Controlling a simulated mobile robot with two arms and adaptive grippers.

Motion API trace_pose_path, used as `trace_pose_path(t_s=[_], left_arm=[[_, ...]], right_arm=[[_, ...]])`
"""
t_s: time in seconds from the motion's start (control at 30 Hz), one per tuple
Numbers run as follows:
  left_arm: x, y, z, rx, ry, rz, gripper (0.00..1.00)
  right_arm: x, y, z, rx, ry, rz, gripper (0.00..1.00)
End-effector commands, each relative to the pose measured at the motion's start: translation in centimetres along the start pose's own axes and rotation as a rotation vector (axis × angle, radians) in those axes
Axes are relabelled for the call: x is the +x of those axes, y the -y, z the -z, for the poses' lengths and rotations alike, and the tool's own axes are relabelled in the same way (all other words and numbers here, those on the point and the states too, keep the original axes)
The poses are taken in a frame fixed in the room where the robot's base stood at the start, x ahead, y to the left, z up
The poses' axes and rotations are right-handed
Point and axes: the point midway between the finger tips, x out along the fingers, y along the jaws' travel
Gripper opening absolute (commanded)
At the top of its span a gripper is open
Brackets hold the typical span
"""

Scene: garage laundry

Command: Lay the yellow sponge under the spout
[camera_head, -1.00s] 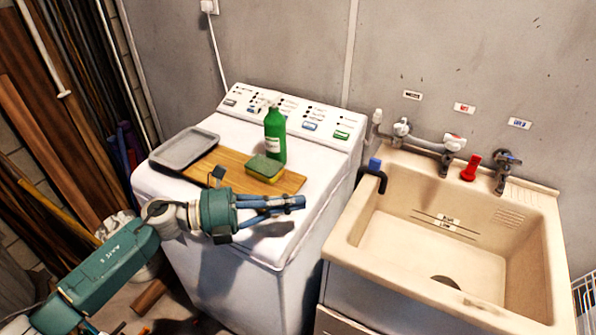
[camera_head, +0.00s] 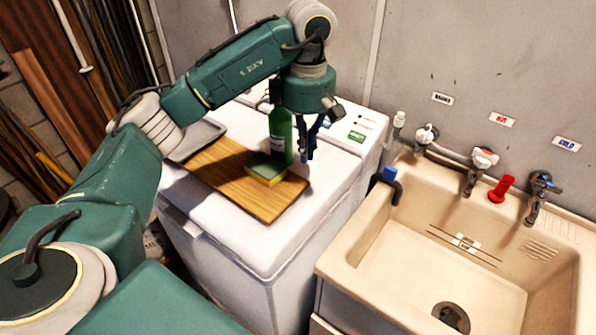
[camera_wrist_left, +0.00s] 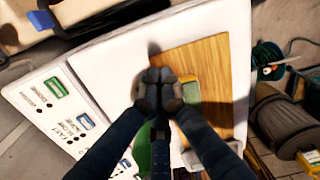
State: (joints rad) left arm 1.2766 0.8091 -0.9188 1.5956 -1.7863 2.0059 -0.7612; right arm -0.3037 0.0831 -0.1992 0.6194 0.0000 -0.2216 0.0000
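The yellow sponge (camera_head: 266,175) with a green top lies on the wooden board (camera_head: 222,176) on the white washing machine. In the left wrist view the sponge (camera_wrist_left: 191,92) is partly hidden behind my fingers. My left gripper (camera_head: 308,157) points down just right of the green bottle and the sponge, apart from the sponge. In the left wrist view its fingertips (camera_wrist_left: 159,78) meet with nothing seen between them. A dark bent spout (camera_head: 395,190) with a blue part stands at the left rim of the beige sink (camera_head: 352,243). My right gripper is not in view.
The green bottle (camera_head: 280,137) stands behind the sponge, close to my left gripper. A grey tray (camera_head: 199,137) lies at the board's left. Taps (camera_head: 482,160) and a red piece (camera_head: 502,188) line the sink's back. The basin is empty.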

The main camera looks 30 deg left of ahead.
Motion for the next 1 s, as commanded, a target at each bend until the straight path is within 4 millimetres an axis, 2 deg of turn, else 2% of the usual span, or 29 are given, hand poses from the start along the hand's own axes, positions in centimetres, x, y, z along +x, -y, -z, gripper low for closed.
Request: trace_pose_path(t_s=[0.2, 0.43, 0.5, 0.7, 1.0], left_arm=[[4.1, 0.2, -0.1, -0.001, 0.001, 0.007, 0.0], [8.9, 0.2, -0.1, -0.001, 0.004, 0.007, 0.0], [8.5, 0.1, 1.3, -0.005, 0.002, 0.003, 0.0], [8.8, 0.1, 3.4, -0.002, 0.004, 0.002, 0.0], [8.9, 0.1, 3.8, 0.0, 0.005, 0.001, 0.0]], right_arm=[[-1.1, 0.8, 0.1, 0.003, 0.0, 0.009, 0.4], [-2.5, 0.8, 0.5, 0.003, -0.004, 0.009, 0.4], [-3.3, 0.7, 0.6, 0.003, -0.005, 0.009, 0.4], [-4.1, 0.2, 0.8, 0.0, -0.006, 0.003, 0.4], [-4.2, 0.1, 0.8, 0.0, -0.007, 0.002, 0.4]])
